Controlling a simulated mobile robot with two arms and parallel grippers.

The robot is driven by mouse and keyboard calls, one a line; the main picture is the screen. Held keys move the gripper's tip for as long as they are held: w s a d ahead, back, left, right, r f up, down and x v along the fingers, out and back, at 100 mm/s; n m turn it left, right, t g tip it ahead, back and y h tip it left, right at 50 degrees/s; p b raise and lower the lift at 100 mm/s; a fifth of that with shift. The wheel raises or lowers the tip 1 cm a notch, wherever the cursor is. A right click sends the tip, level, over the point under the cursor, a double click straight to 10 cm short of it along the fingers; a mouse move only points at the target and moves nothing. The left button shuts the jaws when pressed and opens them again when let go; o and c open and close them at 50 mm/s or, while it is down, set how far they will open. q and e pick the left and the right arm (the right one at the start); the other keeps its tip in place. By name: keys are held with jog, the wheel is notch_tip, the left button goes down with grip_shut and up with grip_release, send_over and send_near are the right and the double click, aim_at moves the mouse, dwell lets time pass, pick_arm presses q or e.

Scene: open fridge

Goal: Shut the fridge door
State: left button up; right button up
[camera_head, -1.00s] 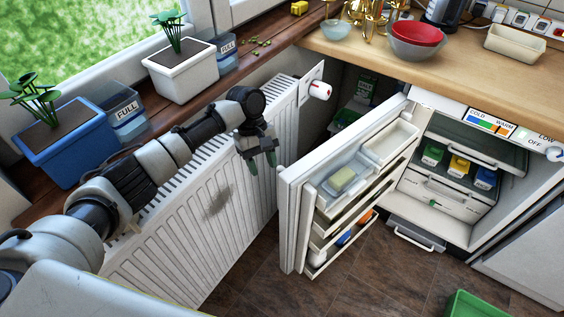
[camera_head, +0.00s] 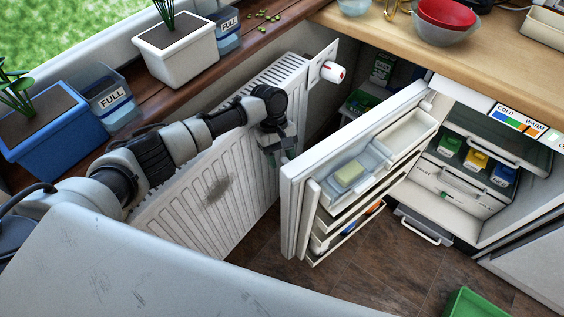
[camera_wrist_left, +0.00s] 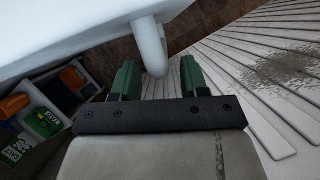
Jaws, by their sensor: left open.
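The fridge door (camera_head: 290,222) stands wide open in the head view, swung out from the fridge body (camera_head: 545,205) toward the radiator. Its inner side with shelf bins faces right. My left gripper (camera_head: 279,158) is open, just left of the door's free edge, between door and radiator. In the left wrist view its green fingers (camera_wrist_left: 158,78) are apart. A rounded white bar (camera_wrist_left: 152,45), apparently the door's handle, reaches down between them from the white door face (camera_wrist_left: 80,40). I cannot tell whether they touch. My right gripper is not in view.
The ribbed radiator (camera_head: 215,190) stands close on the left, under the wooden sill with planters (camera_head: 50,130). A low drawer (camera_head: 425,228) sticks out below the fridge. A green crate (camera_head: 475,305) is on the floor.

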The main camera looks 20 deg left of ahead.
pick_arm(q)
jog(key=shift+x, duration=1.1)
grip_shut()
